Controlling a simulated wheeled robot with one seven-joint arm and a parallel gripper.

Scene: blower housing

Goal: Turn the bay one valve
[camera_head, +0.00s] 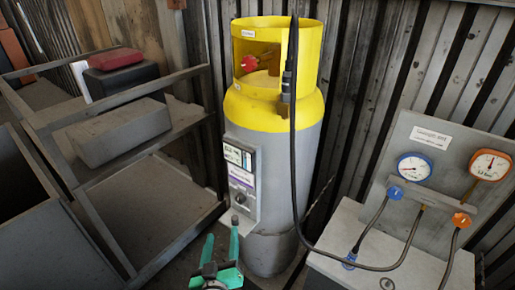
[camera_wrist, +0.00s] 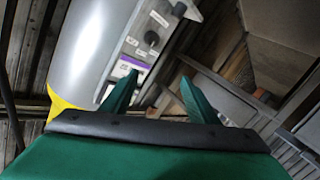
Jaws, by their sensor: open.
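No label naming bay one is readable. A grey gas cylinder (camera_head: 280,165) with a yellow collar stands upright; a red valve knob (camera_head: 249,64) shows inside the collar opening. A control panel (camera_head: 240,180) on its side carries labels and a dark knob; the wrist view shows this panel (camera_wrist: 133,52) with a round black knob (camera_wrist: 151,38) and a dark protruding knob (camera_wrist: 179,9) at its end. My teal gripper (camera_head: 221,246) is open and empty, low in front of the panel. In the wrist view its fingers (camera_wrist: 159,78) are apart, with nothing between them.
A black hose (camera_head: 293,150) hangs down the cylinder's front. A metal rack (camera_head: 150,160) with boxes stands close at left.

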